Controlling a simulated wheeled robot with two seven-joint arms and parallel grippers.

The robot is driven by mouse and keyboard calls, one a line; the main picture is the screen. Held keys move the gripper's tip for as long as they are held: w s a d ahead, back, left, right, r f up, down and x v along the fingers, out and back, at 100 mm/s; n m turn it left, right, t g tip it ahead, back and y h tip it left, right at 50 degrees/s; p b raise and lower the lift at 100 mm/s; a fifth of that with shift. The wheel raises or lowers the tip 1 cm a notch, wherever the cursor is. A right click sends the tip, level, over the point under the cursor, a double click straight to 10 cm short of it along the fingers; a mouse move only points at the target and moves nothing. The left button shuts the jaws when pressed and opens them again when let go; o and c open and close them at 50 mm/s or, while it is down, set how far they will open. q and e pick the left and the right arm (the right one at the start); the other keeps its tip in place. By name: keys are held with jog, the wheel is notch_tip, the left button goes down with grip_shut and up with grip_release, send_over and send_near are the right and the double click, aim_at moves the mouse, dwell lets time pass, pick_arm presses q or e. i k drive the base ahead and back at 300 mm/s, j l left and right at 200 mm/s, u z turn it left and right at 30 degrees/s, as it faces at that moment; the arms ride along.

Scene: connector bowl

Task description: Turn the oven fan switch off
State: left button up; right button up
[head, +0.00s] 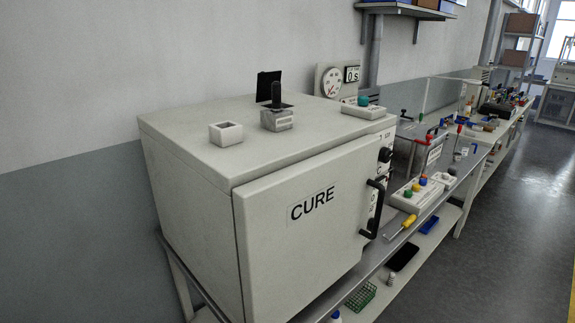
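The oven (190,170) is a large pale grey box on the bench, its door (300,235) marked CURE and looking shut. A control strip on the right of its front carries a black knob (384,154) and small labels too small to read. On the oven's top stands a grey block with an upright black lever (275,95) and a dark plate behind it. A box with a green button (363,101) is at the top's back right. I cannot tell which control is the fan switch or its setting. Neither gripper is in view.
A black door handle (373,207) sticks out at the door's right edge. A small open white box (226,132) sits on the oven. A button box (423,190) and a yellow-handled tool (402,226) lie on the bench to the right. The floor at right is clear.

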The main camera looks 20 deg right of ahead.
aim_at(362, 101)
jog(key=k+l+z, duration=0.15)
jog(key=l+z, duration=0.15)
jog(key=k+l+z, duration=0.15)
jog(key=l+z, duration=0.15)
jog(key=k+l+z, duration=0.1)
jog(key=l+z, duration=0.15)
jog(key=l, duration=0.05)
